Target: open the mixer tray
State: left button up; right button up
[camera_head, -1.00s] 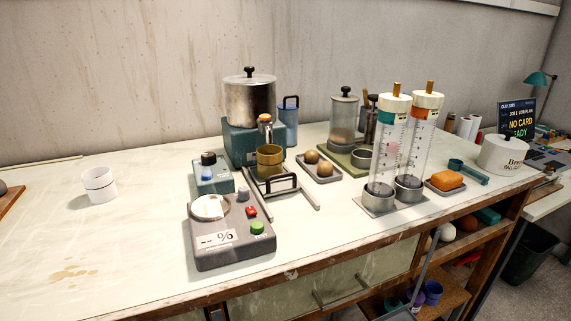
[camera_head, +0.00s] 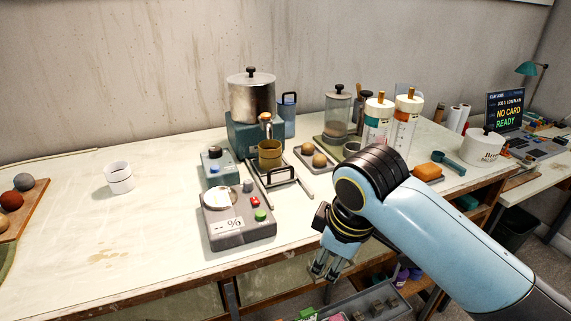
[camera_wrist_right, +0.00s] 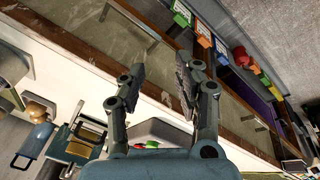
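The mixer has a teal base (camera_head: 241,139) with a lidded metal pot (camera_head: 251,100) on top. In front of it, the mixer tray shows as a black handle (camera_head: 279,174) between two metal rails on the table. A brass cup (camera_head: 269,154) stands just behind the handle, under the mixer's spout. My right gripper (camera_head: 323,273) hangs at the table's front edge, right of and nearer than the handle, touching nothing that I can see. In the right wrist view its two fingers (camera_wrist_right: 162,76) are apart and empty. My left gripper is not in view.
A grey scale (camera_head: 238,218) with red and green buttons stands left of the rails. A small tray with brown balls (camera_head: 319,161) lies to their right. Clear cylinders (camera_head: 402,131) stand behind my right arm. The table's left half is mostly clear around a white cup (camera_head: 119,177).

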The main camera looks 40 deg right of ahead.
aim_at(283, 169)
jog(key=w+d+r+n, duration=0.1)
jog(key=w+r, duration=0.1)
jog(key=w, duration=0.2)
jog(key=w+d+r+n, duration=0.1)
jog(key=w+r+n, duration=0.1)
jog(key=w, duration=0.3)
jog(key=w+d+r+n, duration=0.1)
jog(key=w+r+n, duration=0.1)
jog(key=w, duration=0.2)
jog(key=shift+w+d+r, duration=0.15)
jog(key=shift+d+r, duration=0.1)
jog(key=w+d+r+n, duration=0.3)
jog(key=w+r+n, duration=0.2)
jog(key=w+r, duration=0.35)
jog(key=shift+g, duration=0.4)
jog(key=x, duration=1)
jog(key=shift+a, duration=0.25)
jog(key=shift+c, duration=0.3)
grip_shut()
jog(key=shift+p, duration=0.3)
